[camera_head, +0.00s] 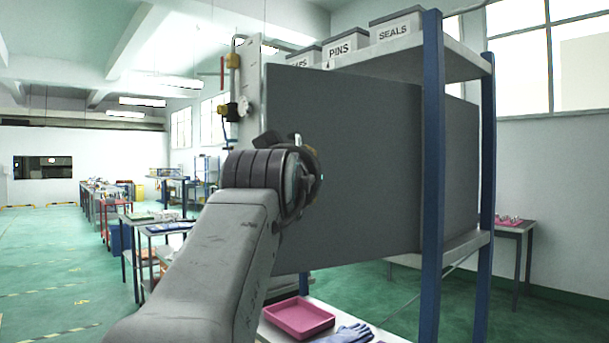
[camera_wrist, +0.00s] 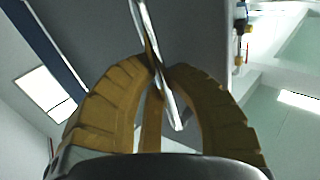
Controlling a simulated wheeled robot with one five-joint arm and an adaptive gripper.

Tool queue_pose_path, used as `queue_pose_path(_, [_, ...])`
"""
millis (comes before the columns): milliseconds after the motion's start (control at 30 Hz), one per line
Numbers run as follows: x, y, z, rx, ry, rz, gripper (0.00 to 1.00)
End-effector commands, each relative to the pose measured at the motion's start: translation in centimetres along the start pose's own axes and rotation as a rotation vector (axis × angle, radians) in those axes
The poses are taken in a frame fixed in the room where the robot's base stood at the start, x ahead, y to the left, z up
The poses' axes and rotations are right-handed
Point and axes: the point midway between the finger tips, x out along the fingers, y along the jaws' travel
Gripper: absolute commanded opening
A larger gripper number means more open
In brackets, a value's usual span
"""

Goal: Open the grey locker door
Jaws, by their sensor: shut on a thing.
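The grey locker door (camera_head: 360,160) is a large flat panel in the head view. It stands out to the left from the locker body (camera_head: 461,165) on the shelf, its near edge larger than its far edge. The locker's inside is not visible. In the wrist view the door (camera_wrist: 90,25) fills the top middle. A thin silvery bar handle (camera_wrist: 174,108) runs down across it. My gripper (camera_wrist: 157,68) has its tan fingers closed around this bar. In the head view my wrist is against the door's left part and hides the fingers and handle.
A blue-posted shelf (camera_head: 432,200) carries the locker, with labelled bins (camera_head: 397,30) on top. A pink tray (camera_head: 298,318) and blue gloves (camera_head: 345,333) lie on the low shelf. Open green floor (camera_head: 50,260) is at left, with tables behind.

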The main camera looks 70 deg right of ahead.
Motion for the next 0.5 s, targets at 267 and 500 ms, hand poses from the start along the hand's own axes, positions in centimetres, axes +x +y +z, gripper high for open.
queue_pose_path(267, [-0.11, -0.07, -0.11, 0.001, 0.003, -0.002, 0.23])
queue_pose_path(500, [-0.06, -0.03, -0.03, 0.000, 0.001, -0.001, 0.44])
